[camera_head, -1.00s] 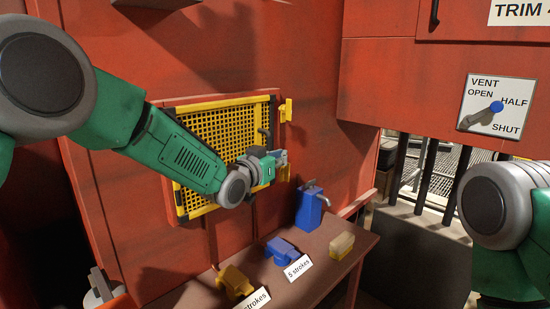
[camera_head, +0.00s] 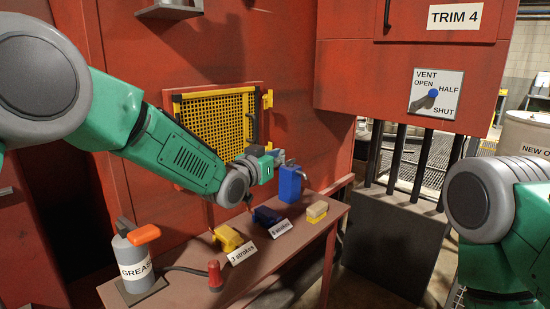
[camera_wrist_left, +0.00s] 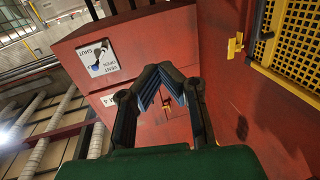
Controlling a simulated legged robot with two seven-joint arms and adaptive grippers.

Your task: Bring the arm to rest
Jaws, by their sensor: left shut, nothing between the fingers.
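My left arm, green and grey, reaches in from the left in the head view. Its gripper (camera_head: 277,158) is shut and empty, held above the bench, in front of the red wall by the yellow mesh guard (camera_head: 220,122). In the left wrist view the dark fingers (camera_wrist_left: 166,84) meet at their tips with nothing between them. My right arm shows at the right edge of the head view; its gripper is out of the picture.
The vent panel (camera_head: 450,80) hangs at right.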

